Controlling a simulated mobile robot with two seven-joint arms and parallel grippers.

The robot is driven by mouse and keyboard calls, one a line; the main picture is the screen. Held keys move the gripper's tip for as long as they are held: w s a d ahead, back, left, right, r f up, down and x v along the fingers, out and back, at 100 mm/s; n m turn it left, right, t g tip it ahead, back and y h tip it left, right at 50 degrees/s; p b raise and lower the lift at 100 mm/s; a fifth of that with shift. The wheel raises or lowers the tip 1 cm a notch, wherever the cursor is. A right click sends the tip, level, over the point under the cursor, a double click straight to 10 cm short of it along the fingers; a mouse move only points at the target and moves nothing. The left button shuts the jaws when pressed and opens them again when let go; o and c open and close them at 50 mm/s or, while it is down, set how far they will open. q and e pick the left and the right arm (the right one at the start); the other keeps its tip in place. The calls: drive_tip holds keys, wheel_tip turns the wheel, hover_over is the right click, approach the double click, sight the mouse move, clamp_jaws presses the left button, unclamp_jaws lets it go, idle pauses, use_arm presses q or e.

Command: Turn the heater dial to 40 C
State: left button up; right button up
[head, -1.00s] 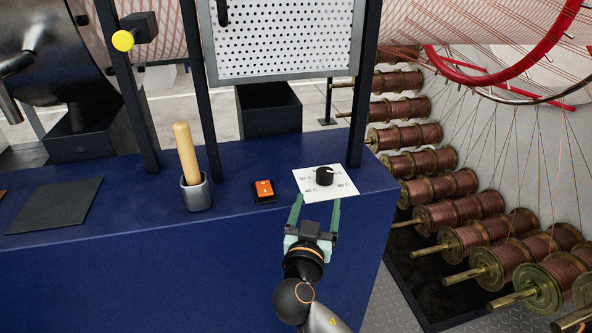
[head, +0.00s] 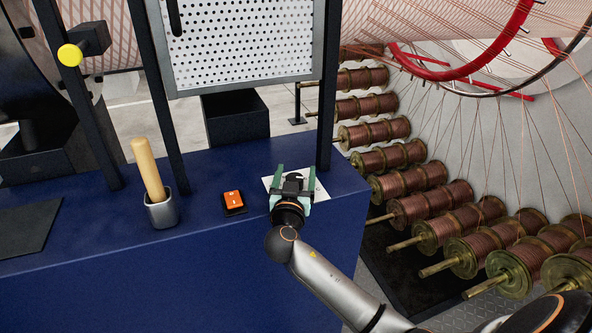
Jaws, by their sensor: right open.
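The heater dial (head: 294,177) is a black knob on a white label plate (head: 320,190) on top of the blue cabinet. My right gripper (head: 294,172) is over the plate with its two green fingers apart, one on each side of the dial. The jaws are open, and I cannot tell whether a finger touches the knob. The gripper hides most of the dial and the printed temperature marks, so the dial's setting cannot be read. My left gripper is not in view.
An orange switch (head: 233,199) sits left of the plate. A wooden-handled tool (head: 148,168) stands in a grey cup (head: 161,212) further left. A dark post (head: 328,90) rises close behind the plate. Copper spools (head: 440,205) fill the right side. The blue cabinet top (head: 207,180) is clear between cup and switch.

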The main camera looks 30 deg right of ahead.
drive_tip(key=shift+w+d, duration=0.35)
drive_tip(key=shift+w, duration=0.1)
clamp_jaws()
idle(0.5)
